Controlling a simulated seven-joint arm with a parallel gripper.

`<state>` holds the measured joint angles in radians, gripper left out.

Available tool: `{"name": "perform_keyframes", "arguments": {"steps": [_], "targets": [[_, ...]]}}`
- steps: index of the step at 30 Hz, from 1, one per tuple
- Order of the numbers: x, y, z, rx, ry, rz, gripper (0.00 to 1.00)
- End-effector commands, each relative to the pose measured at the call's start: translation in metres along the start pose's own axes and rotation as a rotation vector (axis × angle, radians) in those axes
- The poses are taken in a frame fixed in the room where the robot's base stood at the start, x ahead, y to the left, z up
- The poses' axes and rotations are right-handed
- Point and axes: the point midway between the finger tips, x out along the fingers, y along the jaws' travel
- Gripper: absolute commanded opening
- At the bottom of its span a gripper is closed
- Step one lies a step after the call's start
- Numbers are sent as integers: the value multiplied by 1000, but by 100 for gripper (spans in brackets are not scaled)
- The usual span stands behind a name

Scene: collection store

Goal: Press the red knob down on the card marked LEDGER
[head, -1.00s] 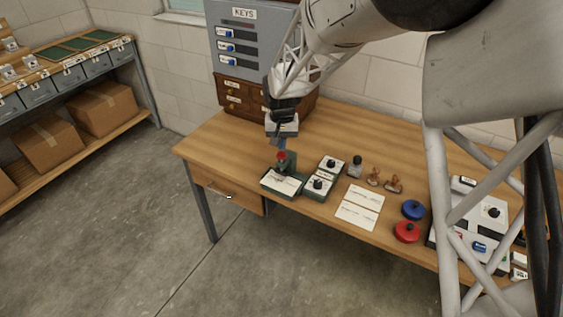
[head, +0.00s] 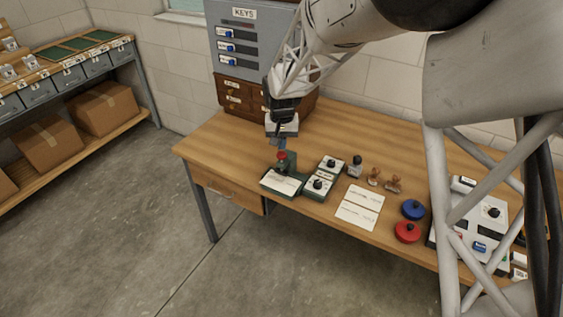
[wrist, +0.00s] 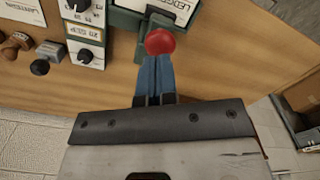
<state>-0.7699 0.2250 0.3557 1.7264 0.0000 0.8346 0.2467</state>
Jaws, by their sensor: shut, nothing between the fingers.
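The red knob (head: 282,156) is a round ball on top of a dark green block at the left of a group of card holders on the desk. The LEDGER card (head: 283,184) is white and lies on the near part of that same green base. In the wrist view the card (wrist: 175,10) shows part of its lettering, just beyond the red knob (wrist: 160,41). My gripper (head: 282,146) has blue fingers, pressed together and empty. Its tips are right at the knob, on the far side from the head camera. I cannot tell whether they touch it.
Two smaller card holders with black knobs (head: 318,184) (head: 330,163) stand right beside the green base. Stamps (head: 373,177), white cards (head: 358,216), and blue (head: 413,209) and red (head: 407,232) round pieces lie further right. A drawer cabinet (head: 236,97) stands behind.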

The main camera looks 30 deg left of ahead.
Motion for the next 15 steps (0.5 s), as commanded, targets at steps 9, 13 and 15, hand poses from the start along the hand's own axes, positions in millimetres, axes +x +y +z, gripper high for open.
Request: {"name": "perform_keyframes", "arguments": {"steps": [9, 13, 15], "targets": [[4, 0, 0, 0, -1, 0, 0], [7, 0, 0, 0, -1, 0, 0], [9, 0, 0, 0, 0, 0, 0]]}}
